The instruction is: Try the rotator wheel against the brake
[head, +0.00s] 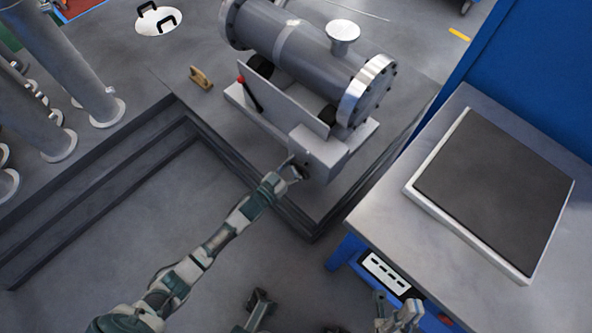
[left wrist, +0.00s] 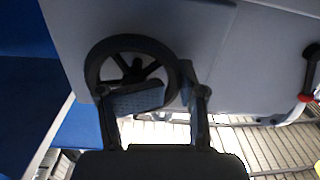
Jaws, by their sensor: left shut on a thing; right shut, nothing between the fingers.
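The flanged shell (head: 300,50), a grey cylinder with bolted end flanges, lies on its side on the rotator (head: 320,150), a light grey stand. The rotator's black spoked wheel (left wrist: 130,42) is on the side of its box. My left gripper (head: 296,171) reaches this wheel from the front and is shut on its rim; it also shows in the left wrist view (left wrist: 155,100). It hides much of the wheel in the head view. The brake lever (head: 250,95), black with a red knob, leans on the rotator's long side. My right gripper (head: 402,314) is shut and empty, low in the head view.
A grey table (head: 385,205) with a dark-topped slab (head: 500,190) stands at the right, near my right gripper. The rotator stands on a stepped grey platform (head: 205,125). Grey flanged pipes (head: 75,75) stand at the left. A small tan block (head: 201,78) lies behind the platform's edge.

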